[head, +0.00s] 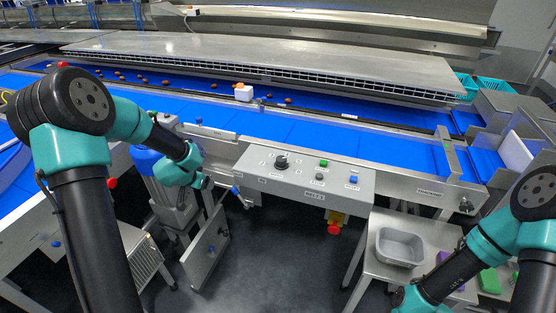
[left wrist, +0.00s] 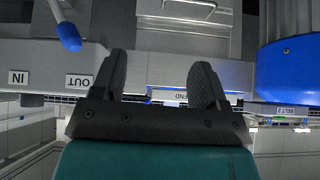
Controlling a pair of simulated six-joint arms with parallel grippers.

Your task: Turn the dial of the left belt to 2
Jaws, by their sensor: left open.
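A grey control panel (head: 300,185) stands at the middle of the head view. On its top are a large black dial (head: 281,161) and a smaller dark knob (head: 319,177). I cannot read the dial's setting or tell which belt it serves. The left belt (head: 18,190) is blue, partly hidden by my left arm. My left gripper (head: 207,183) is left of the panel, apart from the dial. In the left wrist view the gripper (left wrist: 160,85) is open with nothing between its fingers; no dial shows there. My right gripper is out of frame.
A blue-tipped lever (head: 236,190) is close to my left gripper; one also shows in the left wrist view (left wrist: 68,36). The panel has a green button (head: 323,162) and a blue button (head: 353,179). A grey tray (head: 400,246) stands at the right.

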